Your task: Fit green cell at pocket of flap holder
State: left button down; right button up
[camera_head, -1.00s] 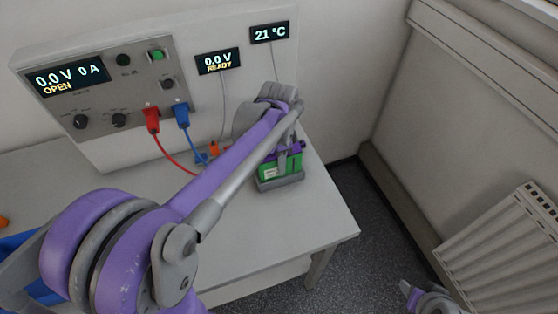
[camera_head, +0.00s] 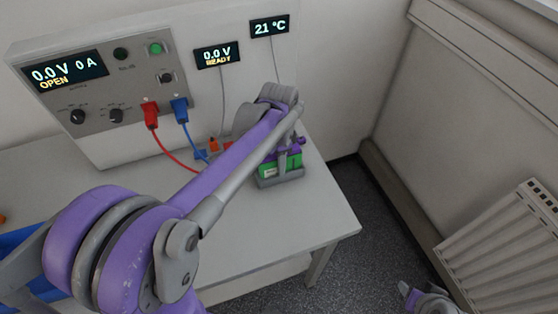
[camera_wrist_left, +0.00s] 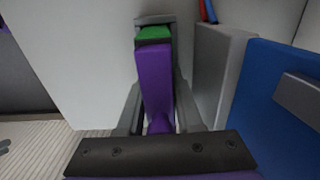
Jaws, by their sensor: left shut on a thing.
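The green cell (camera_head: 267,170) is at the grey flap holder (camera_head: 281,182) near the table's right edge in the head view. Its lower part is hidden by the holder's wall, and I cannot tell how deep it sits. My left gripper (camera_head: 284,158) is over it from above, shut on the cell; my own arm hides part of the grip. In the left wrist view the green top of the cell (camera_wrist_left: 154,33) shows at the far end, beyond a purple part between grey sides. My right gripper (camera_head: 408,290) is at the bottom right, away from the table, and partly cut off.
The cycler panel (camera_head: 130,60) stands at the back, with red (camera_head: 150,114) and blue (camera_head: 181,110) plugs and cables. A blue bin (camera_head: 22,240) is at the left, partly behind my arm. The table front (camera_head: 290,225) is clear. A radiator (camera_head: 510,240) is at the right.

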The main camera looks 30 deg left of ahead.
pick_arm(q)
jog(key=shift+c, duration=2.4)
grip_release()
jog(key=shift+f, duration=0.1)
notch_tip(320, 180, up, 11)
jog(key=shift+f+p, duration=0.1)
jog(key=shift+p, duration=0.25)
